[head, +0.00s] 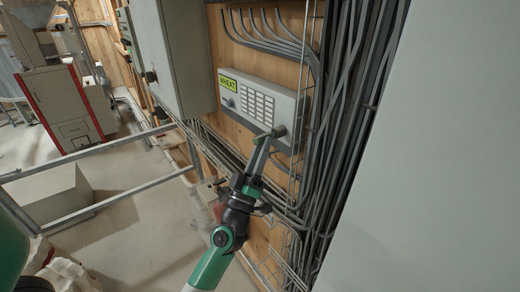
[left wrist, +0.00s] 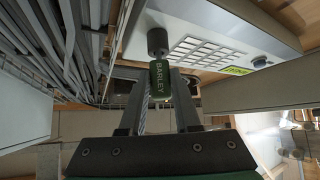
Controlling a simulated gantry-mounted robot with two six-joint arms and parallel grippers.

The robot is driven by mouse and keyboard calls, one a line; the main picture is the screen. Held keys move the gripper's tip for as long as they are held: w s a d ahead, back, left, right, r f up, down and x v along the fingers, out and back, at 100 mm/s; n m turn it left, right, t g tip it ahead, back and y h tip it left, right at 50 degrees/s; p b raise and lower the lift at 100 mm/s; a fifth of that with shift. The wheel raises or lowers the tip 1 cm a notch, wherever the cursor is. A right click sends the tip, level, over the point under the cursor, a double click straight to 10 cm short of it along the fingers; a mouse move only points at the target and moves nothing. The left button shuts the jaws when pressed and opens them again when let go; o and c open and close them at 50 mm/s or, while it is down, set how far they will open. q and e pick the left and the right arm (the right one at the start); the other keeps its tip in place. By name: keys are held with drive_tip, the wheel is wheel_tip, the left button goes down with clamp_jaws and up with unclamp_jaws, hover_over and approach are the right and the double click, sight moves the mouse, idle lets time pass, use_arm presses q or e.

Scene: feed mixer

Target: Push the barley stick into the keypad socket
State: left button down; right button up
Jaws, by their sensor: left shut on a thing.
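The keypad (head: 262,98) is a light grey box on the wooden wall, with rows of pale keys and a yellow-green WHEAT label. Its round dark socket (head: 280,130) is at the lower right corner; it also shows in the left wrist view (left wrist: 157,41). My left gripper (head: 265,139) is shut on the green barley stick (left wrist: 160,79), whose BARLEY lettering faces the wrist camera. The stick's far end is in line with the socket and very close to it. I cannot tell whether it touches or has entered. My right gripper is not in view.
Bundles of grey cables (head: 345,110) and wire mesh run down the wall right of the keypad. A grey cabinet (head: 172,55) juts out at its left. A large pale panel (head: 440,150) fills the right side. Metal rails (head: 110,200) stand over open floor at left.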

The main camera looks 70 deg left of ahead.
use_arm(q)
drive_tip(key=shift+w, duration=0.35)
drive_tip(key=c, duration=0.5)
unclamp_jaws()
drive_tip(key=shift+c, duration=0.2)
drive_tip(key=b+v, duration=0.4)
drive_tip(key=v, duration=0.7)
drive_tip(key=shift+s+d+f, duration=0.15)
